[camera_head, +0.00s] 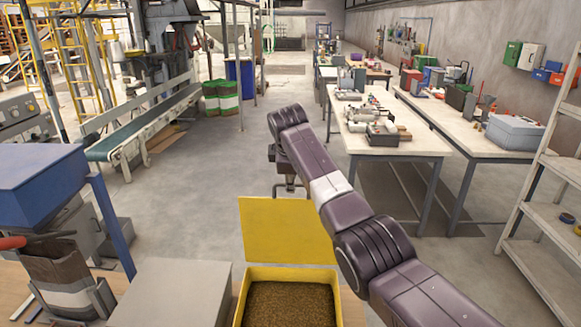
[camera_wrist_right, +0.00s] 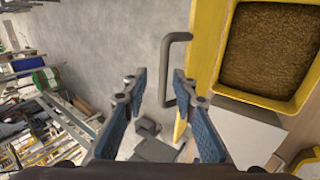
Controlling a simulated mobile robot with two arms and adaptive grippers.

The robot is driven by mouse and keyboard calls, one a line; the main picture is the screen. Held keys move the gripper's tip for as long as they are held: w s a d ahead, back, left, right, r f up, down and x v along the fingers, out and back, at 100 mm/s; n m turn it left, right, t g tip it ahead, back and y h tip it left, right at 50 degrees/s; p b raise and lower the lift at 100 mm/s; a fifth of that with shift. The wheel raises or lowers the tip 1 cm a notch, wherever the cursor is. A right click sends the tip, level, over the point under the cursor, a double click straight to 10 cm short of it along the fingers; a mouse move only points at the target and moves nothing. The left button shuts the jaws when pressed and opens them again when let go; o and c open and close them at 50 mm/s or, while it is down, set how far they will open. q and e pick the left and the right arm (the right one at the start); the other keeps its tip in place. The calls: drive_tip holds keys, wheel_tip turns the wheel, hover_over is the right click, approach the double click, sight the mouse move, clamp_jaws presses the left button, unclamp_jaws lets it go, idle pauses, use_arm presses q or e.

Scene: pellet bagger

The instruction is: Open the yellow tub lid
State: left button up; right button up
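The yellow tub (camera_head: 240,304) stands at the bottom of the head view, full of brown pellets (camera_head: 288,304). Its yellow lid (camera_head: 282,235) is raised at the far side, leaving the pellets uncovered. The tub also shows at the upper right of the right wrist view (camera_wrist_right: 262,98), with the lid (camera_wrist_right: 204,45) beside it and a grey bar handle (camera_wrist_right: 169,70) on the lid's outer face. My right gripper (camera_wrist_right: 155,82) is open and empty; the handle is by its right fingertip, and contact is unclear. In the head view the right gripper (camera_head: 290,186) is beyond the lid. My left gripper is out of view.
A grey box (camera_head: 172,293) stands left of the tub. A blue hopper (camera_head: 38,182) and an open bag (camera_head: 68,278) are farther left. A conveyor (camera_head: 130,130) and worktables (camera_head: 385,140) stand farther back. The floor (camera_head: 215,180) beyond the lid is clear.

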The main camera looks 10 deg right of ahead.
drive_tip(key=v, duration=0.8)
drive_tip(key=shift+s+r, duration=0.25)
drive_tip(key=shift+r, duration=0.05)
